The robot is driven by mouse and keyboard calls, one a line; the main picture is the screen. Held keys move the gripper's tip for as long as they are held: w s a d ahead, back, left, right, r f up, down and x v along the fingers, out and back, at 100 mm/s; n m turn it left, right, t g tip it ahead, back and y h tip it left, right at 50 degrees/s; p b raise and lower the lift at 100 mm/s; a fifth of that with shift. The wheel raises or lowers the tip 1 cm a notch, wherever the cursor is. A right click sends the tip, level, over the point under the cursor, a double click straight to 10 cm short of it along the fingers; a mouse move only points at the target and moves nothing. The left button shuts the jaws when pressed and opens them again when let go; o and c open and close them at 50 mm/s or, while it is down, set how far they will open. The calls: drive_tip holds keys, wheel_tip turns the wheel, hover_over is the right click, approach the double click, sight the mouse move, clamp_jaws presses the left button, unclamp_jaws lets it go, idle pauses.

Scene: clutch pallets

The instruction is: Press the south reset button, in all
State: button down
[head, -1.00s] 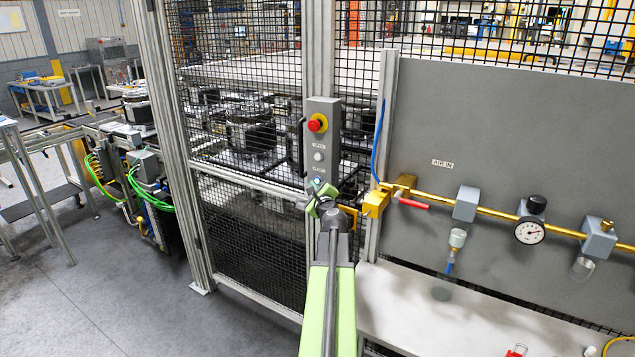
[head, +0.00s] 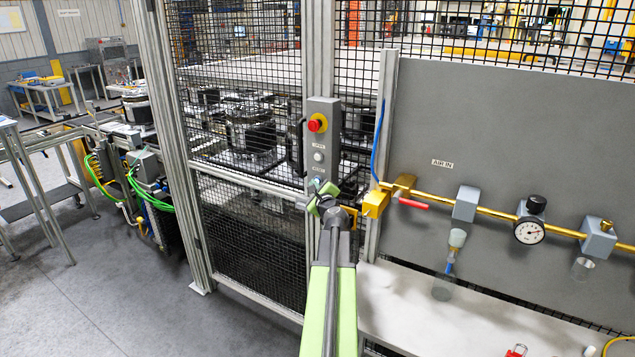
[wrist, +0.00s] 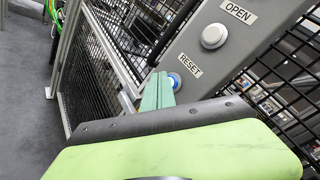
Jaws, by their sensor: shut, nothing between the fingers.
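The grey control box (head: 322,140) on the fence post carries a red emergency button on a yellow ring (head: 317,123), a white button labelled OPEN (wrist: 214,36) and a blue reset button (wrist: 174,81) below it. The RESET label (wrist: 189,65) is readable in the wrist view. My gripper (wrist: 158,84) is shut and empty, its green fingers at the reset button and partly covering it. Whether the tips touch it I cannot tell. In the head view my gripper (head: 318,191) is at the box's lower end.
Mesh fence panels (head: 250,215) stand behind and left of the box. To the right, a brass air line (head: 490,211) with a red-handled valve (head: 413,204) and a gauge (head: 529,231) runs along a grey panel (head: 500,120). A pale bench top (head: 420,310) lies below it.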

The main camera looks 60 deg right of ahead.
drive_tip(key=shift+d, duration=0.45)
drive_tip(key=shift+a, duration=0.1)
idle(0.4)
drive_tip(key=shift+a, duration=0.8)
drive_tip(key=shift+a, duration=0.1)
drive_tip(key=a, duration=0.4)
drive_tip(key=shift+a, duration=0.4)
idle(0.4)
